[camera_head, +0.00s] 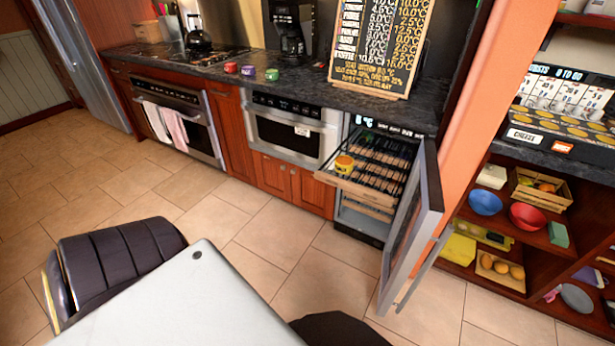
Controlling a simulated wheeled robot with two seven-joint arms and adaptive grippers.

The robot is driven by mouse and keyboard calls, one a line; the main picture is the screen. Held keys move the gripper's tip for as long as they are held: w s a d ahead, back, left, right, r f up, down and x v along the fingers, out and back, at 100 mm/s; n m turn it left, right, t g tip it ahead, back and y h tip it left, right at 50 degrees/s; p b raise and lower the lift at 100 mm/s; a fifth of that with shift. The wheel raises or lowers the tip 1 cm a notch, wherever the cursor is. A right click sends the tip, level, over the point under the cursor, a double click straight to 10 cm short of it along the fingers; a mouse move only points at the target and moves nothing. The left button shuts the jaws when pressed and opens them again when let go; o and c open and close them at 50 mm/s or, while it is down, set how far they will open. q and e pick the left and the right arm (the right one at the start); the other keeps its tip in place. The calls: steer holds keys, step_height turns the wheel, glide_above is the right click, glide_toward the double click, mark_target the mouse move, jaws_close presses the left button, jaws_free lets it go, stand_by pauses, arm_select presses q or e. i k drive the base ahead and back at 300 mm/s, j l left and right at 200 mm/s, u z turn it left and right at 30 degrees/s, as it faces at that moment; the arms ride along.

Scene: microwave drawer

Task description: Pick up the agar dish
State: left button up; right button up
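A small round yellow container (344,163) with a reddish band sits at the front left of a pulled-out wooden rack (352,187) in the open glass-door cooler (384,165). It is the only small round item on that rack, but it is too small to tell for sure whether it is the agar dish. Neither of my grippers shows in the head view.
The cooler's door (414,232) stands open toward the right. A microwave drawer (290,132) and a wall oven (180,118) are to the left. Red, purple and green small pots (247,70) stand on the dark counter. Shelves with bowls (485,202) are right. Tiled floor before the cabinets is clear.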

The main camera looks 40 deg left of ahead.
mark_target(271, 74)
steer(key=u, duration=1.65)
